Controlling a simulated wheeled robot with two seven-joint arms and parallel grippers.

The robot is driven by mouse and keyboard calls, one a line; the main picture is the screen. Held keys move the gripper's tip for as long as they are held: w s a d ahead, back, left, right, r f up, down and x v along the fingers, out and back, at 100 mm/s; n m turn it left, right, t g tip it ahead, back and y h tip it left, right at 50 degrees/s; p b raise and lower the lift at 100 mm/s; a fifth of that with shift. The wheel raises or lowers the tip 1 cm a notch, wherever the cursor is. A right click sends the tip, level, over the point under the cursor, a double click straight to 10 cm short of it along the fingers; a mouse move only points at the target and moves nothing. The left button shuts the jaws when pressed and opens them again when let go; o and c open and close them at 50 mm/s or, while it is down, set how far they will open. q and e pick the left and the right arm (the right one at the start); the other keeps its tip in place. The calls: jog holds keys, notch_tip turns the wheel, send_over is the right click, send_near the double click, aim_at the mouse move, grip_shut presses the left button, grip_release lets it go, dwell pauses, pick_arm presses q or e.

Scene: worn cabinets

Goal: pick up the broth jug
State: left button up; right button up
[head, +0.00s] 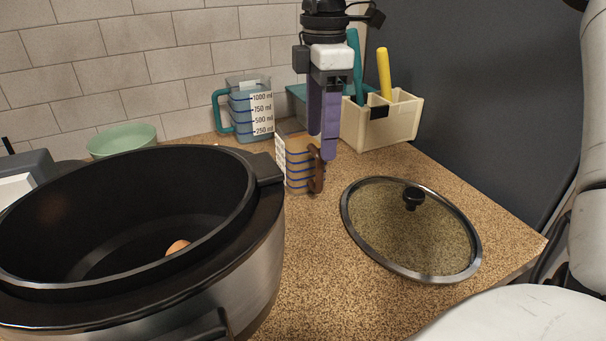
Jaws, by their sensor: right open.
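A small clear measuring jug (298,164) with blue level lines, amber contents and a brown handle stands on the speckled counter; it appears to be the broth jug. Its handle faces right. My right gripper (322,146) points down from above, its purple fingers open, with the fingertips just at the top of the brown handle. I cannot tell whether they touch it. A larger jug (250,108) with a teal handle and ml marks stands behind it to the left, near the wall. My left gripper is out of view.
A large black pot (268,190) with a brownish item inside fills the left front. A glass lid (411,230) lies right of the jug. A cream utensil box (380,121) stands behind, and a green bowl (122,139) at the back left. Speckled counter is clear between pot and lid.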

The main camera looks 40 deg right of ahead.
send_over(315, 184)
jog(key=f, duration=0.5)
jog(key=shift+s+d, duration=0.2)
jog(key=shift+d, duration=0.05)
jog(key=shift+w+a+f+p, duration=0.1)
jog(key=shift+a+f+p, duration=0.1)
jog(key=shift+f, duration=1.15)
jog(key=shift+a+f+p, duration=0.1)
jog(key=shift+f+p, duration=0.1)
jog(key=shift+f, duration=1.15)
grip_shut()
